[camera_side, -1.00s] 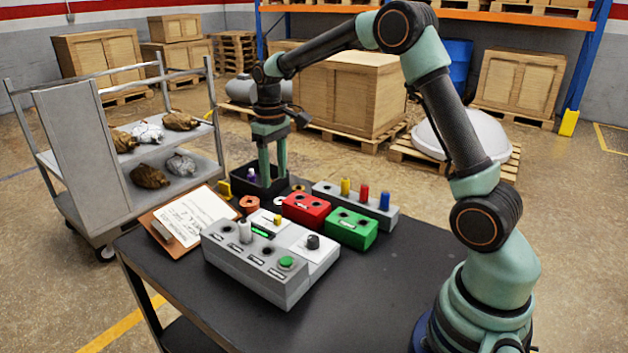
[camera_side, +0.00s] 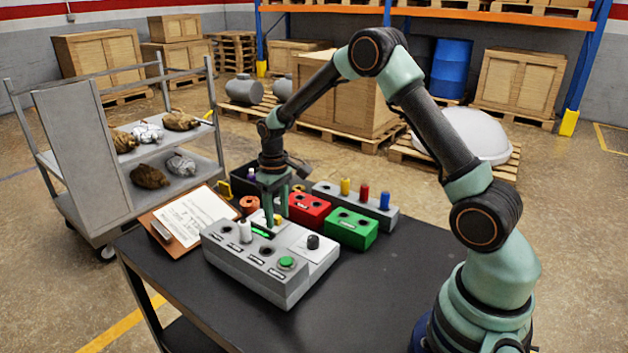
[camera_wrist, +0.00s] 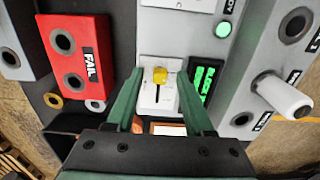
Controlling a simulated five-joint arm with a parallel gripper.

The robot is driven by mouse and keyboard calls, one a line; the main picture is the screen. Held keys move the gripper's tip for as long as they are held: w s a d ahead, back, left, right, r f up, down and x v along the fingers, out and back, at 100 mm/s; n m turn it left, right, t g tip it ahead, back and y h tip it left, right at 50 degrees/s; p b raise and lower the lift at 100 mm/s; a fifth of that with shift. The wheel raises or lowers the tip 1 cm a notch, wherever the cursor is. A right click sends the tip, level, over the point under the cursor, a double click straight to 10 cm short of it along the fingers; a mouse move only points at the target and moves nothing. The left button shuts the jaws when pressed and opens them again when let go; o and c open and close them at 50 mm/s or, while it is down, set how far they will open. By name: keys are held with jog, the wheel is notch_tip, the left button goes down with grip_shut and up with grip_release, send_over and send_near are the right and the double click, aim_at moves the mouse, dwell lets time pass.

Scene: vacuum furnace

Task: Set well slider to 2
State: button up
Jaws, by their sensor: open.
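The well slider has a yellow knob (camera_wrist: 160,75) on a white plate (camera_wrist: 149,97) with a dark vertical slot. In the wrist view the knob sits at the upper end of the slot, and the slot runs on below it. My gripper (camera_wrist: 158,86) is open, with one green finger on each side of the knob and a gap to it. In the side view my gripper (camera_side: 274,222) is down at the console (camera_side: 262,262), and its fingers partly hide the slider. A green-lit display (camera_wrist: 203,80) is beside the slider; its text is unreadable to me.
A red FAIL block (camera_wrist: 78,58) stands close to the slider, left in the wrist view. A white peg (camera_wrist: 285,97) sticks out of the console at right. A green block (camera_side: 352,228), a grey rack with coloured pegs (camera_side: 325,196) and a clipboard (camera_side: 165,232) are nearby.

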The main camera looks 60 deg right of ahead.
grip_shut()
dwell(1.4)
